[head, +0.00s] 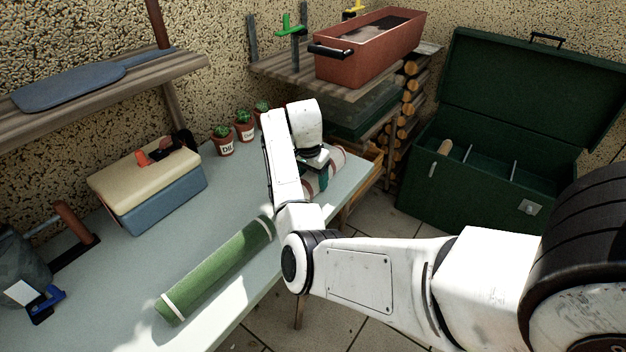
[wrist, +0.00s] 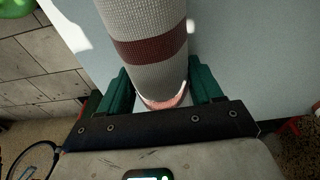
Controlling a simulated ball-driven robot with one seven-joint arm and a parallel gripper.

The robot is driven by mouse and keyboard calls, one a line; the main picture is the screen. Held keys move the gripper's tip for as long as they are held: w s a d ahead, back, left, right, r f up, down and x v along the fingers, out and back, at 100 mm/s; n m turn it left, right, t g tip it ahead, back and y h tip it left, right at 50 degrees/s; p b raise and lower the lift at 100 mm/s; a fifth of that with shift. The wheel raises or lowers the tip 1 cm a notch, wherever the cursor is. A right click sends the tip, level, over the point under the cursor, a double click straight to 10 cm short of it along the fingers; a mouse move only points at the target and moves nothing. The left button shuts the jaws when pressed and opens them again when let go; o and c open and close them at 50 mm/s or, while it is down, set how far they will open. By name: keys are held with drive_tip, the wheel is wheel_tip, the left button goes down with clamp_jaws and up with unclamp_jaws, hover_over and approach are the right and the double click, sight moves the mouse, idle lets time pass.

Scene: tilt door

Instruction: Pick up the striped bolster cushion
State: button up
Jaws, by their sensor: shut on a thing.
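The striped bolster cushion (wrist: 146,45) is a pale grey woven roll with a dark red band, seen close in the wrist view. In the head view its striped end (head: 338,158) shows past my wrist, at the far right end of the pale workbench (head: 215,222). My gripper (wrist: 162,88) has its green fingers on either side of the roll and is shut on it. In the head view my arm hides much of the cushion and the fingers. I cannot tell whether the cushion touches the bench.
A green roll with white bands (head: 218,270) lies on the bench left of my arm. A cream-and-blue box (head: 150,190) and potted cacti (head: 244,130) stand behind. A shelf with a terracotta planter (head: 370,48) rises beyond, and an open green chest (head: 480,165) stands right.

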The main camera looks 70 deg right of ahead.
drive_tip(key=c, duration=0.3)
drive_tip(key=shift+r, duration=0.2)
drive_tip(key=shift+c, duration=0.2)
